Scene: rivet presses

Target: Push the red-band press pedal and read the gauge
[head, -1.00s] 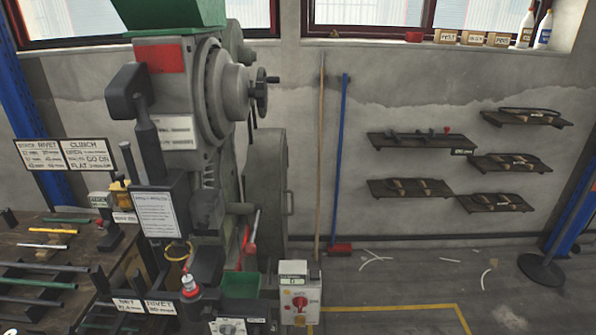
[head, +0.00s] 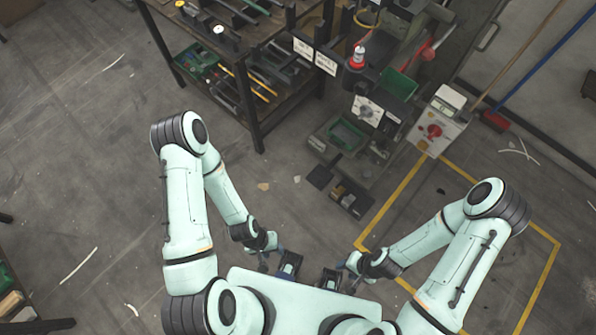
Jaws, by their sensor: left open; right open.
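At the foot of the press, a dark flat plate (head: 319,177) and a dark pedal-like piece (head: 351,199) lie low near the floor. I cannot tell for sure which is the pedal. My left gripper (head: 287,266) and my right gripper (head: 331,280) are both open, close to my body and well apart from the press.
A workbench (head: 250,75) with rods and bins stands left of the press. A control box (head: 435,130) with a red knob stands right of it. Yellow floor tape (head: 398,190) marks an area at the right. The floor between my arms and the press is mostly clear.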

